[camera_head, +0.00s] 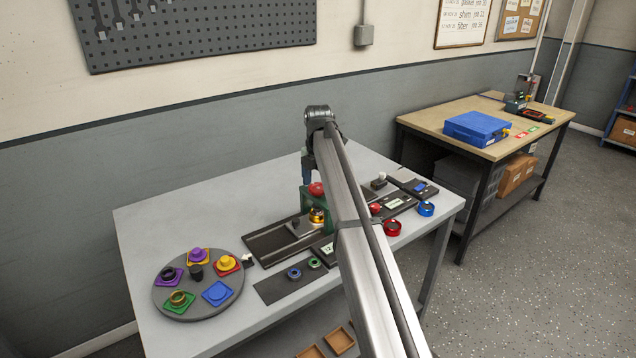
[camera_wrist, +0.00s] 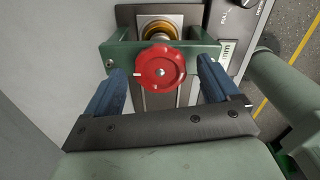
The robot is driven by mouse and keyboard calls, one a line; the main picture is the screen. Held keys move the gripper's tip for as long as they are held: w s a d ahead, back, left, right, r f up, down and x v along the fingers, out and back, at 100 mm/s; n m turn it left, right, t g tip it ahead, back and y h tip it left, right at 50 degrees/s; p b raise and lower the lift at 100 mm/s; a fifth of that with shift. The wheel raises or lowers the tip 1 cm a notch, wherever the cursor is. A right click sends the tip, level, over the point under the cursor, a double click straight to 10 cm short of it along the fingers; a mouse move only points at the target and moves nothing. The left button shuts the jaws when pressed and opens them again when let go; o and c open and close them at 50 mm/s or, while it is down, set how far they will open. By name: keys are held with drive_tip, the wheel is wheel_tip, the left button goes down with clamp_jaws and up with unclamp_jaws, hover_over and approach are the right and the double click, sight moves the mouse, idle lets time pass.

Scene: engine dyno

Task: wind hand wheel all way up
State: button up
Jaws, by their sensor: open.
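The red hand wheel (camera_wrist: 161,69) has a notched rim and sits on the front of a green frame (camera_wrist: 208,52). In the wrist view it lies between the two blue fingers of my gripper (camera_wrist: 160,82). The fingers are spread wide, one on each side, with gaps to the rim. A brass-coloured ring (camera_wrist: 156,29) sits behind the wheel. My arm hides part of the frame's right side.
A round turntable (camera_head: 190,313) with coloured pads stands left on the grey table (camera_head: 150,222). A dark plate with small rings (camera_head: 294,274) lies in front. Red (camera_head: 392,228) and blue (camera_head: 426,209) rings lie right. The table's back left is clear.

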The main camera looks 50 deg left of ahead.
sight(318, 186)
wheel_tip(318, 186, up, 14)
idle(0.7)
drive_tip(key=shift+f, duration=0.1)
idle(0.3)
